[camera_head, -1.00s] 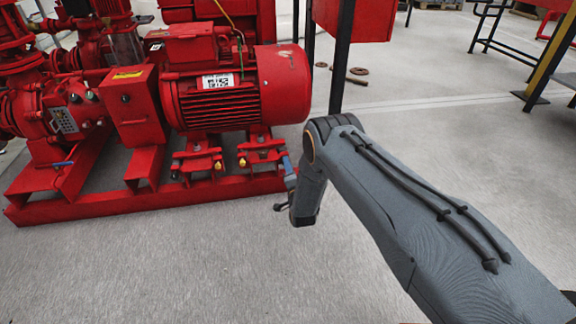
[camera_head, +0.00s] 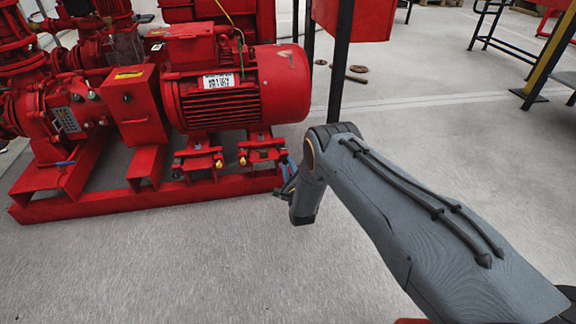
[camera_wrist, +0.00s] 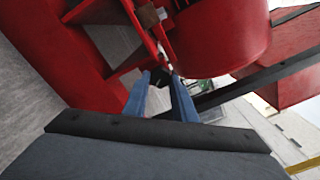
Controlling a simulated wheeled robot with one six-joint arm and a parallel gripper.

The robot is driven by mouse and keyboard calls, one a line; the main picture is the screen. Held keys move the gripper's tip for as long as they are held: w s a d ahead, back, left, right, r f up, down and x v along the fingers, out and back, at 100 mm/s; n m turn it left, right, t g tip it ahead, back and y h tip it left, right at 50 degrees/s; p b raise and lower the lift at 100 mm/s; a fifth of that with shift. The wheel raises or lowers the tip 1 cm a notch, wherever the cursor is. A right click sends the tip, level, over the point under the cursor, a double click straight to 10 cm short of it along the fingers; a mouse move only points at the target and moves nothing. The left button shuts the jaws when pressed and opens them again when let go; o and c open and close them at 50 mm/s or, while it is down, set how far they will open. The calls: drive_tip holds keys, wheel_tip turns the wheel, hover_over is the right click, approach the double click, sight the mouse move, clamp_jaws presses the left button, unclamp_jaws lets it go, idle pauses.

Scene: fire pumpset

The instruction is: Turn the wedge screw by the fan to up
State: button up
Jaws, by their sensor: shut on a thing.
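The red motor (camera_head: 225,95) stands on its red base frame. Its rounded fan end faces right, and this fan end (camera_wrist: 222,35) fills the upper right of the wrist view. My gripper (camera_wrist: 164,76) has its two blue fingers at the mount below the fan end. They are shut on a small dark piece (camera_wrist: 159,77) that I take for the wedge screw; the fingers hide part of it, and I cannot tell its angle. In the head view my gripper (camera_head: 288,170) is small at the right motor foot, and the held screw is not clear there.
The red base frame (camera_head: 145,200) runs along under the motor. A dark post (camera_head: 341,70) with a red box stands behind my arm. Several smaller screws show at the motor feet. The grey floor (camera_head: 150,270) in front is clear.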

drive_tip(key=m, duration=0.5)
drive_tip(key=shift+s+a+f+m+p, duration=0.1)
drive_tip(key=shift+a+m+p, duration=0.05)
drive_tip(key=shift+m+p, duration=0.15)
idle(0.4)
drive_tip(key=o, duration=1)
drive_tip(key=shift+a, duration=0.1)
drive_tip(key=shift+o, duration=0.2)
drive_tip(key=shift+d, duration=0.2)
drive_tip(key=p+v, duration=0.3)
drive_tip(key=v, duration=0.4)
drive_tip(key=shift+s, duration=0.4)
